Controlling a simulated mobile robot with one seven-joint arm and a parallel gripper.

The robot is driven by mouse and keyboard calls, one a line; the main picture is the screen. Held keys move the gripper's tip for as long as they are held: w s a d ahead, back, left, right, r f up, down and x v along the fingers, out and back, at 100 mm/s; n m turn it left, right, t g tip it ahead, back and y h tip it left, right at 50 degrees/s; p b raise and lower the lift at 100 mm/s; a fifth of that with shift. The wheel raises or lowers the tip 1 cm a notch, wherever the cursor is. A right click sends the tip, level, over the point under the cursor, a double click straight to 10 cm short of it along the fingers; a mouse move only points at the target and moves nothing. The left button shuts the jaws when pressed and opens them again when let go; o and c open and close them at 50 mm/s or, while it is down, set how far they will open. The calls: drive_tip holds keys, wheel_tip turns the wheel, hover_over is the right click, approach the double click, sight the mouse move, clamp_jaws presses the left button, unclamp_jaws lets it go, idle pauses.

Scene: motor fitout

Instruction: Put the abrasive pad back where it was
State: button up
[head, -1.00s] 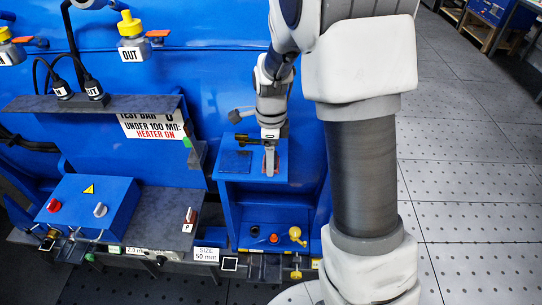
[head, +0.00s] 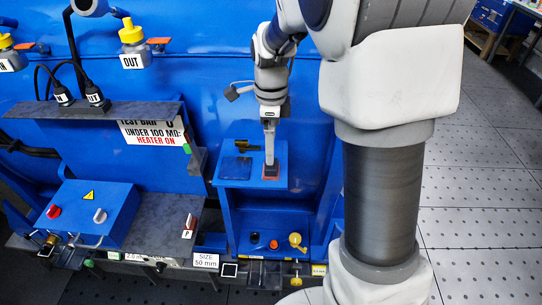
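My gripper (head: 269,160) points straight down over the right part of a small blue stand's top (head: 252,183). A small dark block with a reddish lower edge (head: 271,173), which looks like the abrasive pad, is right at the fingertips, on or just above the stand top. The fingers are seen edge-on, so I cannot tell whether they are closed on it. A flat dark square (head: 236,168) lies on the same top, left of the gripper.
A brass-coloured piece (head: 245,146) is behind the dark square. Below the top, a shelf holds an orange-red cap (head: 273,244) and a yellow knob (head: 295,240). A blue switch box (head: 85,210) stands at left. A dark ledge (head: 100,109) overhangs the bench.

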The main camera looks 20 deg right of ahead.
drive_tip(key=s+r+n+t, duration=0.2)
drive_tip(key=s+r+n, duration=0.6)
drive_tip(key=r, duration=0.3)
drive_tip(key=s+r+n+t, duration=0.1)
drive_tip(key=s+n+t, duration=0.2)
drive_tip(key=s+n, duration=0.9)
drive_tip(key=shift+s+n+t, duration=0.25)
drive_tip(key=shift+n+t, duration=0.05)
drive_tip(key=shift+n, duration=0.5)
drive_tip(key=shift+r, duration=0.1)
